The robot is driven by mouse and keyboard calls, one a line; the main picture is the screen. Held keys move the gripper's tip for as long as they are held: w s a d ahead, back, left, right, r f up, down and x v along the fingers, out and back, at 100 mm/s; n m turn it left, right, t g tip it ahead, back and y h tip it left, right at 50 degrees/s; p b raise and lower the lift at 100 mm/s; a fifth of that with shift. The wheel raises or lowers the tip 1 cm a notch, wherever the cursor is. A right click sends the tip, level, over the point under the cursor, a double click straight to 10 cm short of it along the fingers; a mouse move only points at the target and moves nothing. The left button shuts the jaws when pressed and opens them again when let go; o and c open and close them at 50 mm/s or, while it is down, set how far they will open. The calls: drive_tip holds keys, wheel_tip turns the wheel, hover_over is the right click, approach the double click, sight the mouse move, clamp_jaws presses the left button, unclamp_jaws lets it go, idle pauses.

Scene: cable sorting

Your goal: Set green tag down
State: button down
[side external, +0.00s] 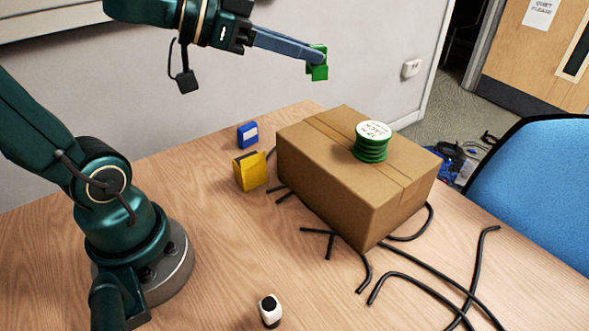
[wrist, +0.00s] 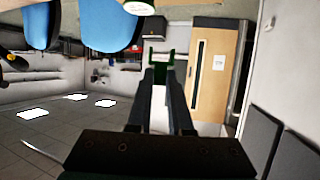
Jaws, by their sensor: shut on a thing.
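The green tag (side external: 318,66) is held up in the air at the tips of my gripper (side external: 312,58) in the side external view. It is well above the table and above the back of the cardboard box. In the wrist view the green tag (wrist: 158,59) shows between the far ends of the two long dark fingers of my gripper (wrist: 160,72). My gripper is shut on the tag, and nothing else touches the tag.
A cardboard box (side external: 320,170) stands on the wooden table (side external: 215,240) with a green spool (side external: 370,148) on top. A yellow block (side external: 249,171) and a blue block (side external: 247,135) stand left of it. Black cables (side external: 410,290) lie at the right.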

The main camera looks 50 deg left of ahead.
drive_tip(key=d+f+m+h, duration=0.1)
drive_tip(key=d+f, duration=0.2)
drive_tip(key=d, duration=0.7)
drive_tip(key=shift+s+d+g+h, duration=0.25)
drive_tip(key=shift+d+g+h, duration=0.05)
